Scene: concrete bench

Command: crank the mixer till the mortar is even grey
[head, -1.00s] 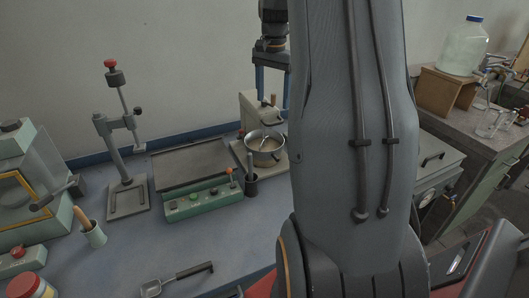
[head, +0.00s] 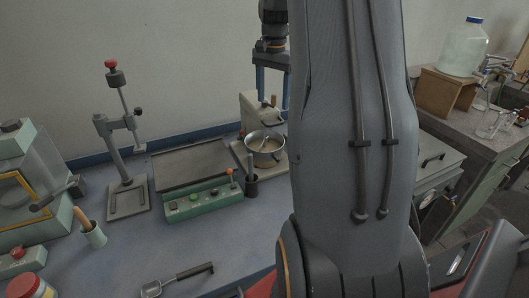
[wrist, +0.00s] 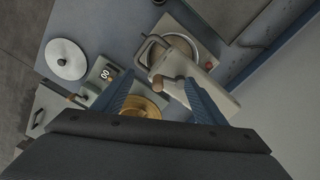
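The mixer (head: 249,107) stands at the back of the bench, a pale body with a steel bowl (head: 265,158) in front. The bowl holds a beige-grey mix with a stirrer in it; I cannot tell whether its colour is even. The mixer body (wrist: 217,92) and bowl also show in the wrist view. A small brown crank knob (wrist: 163,83) lies between the fingertips of my gripper (wrist: 158,80), with gaps beside it. My gripper (head: 273,92) is open, pointing down over the mixer in the head view; the arm hides much of the right side.
A green control box (head: 204,201) and a dark tray (head: 190,165) lie left of the mixer. A dark cup (head: 251,187) stands close in front of it. A lever stand (head: 127,195) is further left, and a scoop (head: 178,279) lies at the front.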

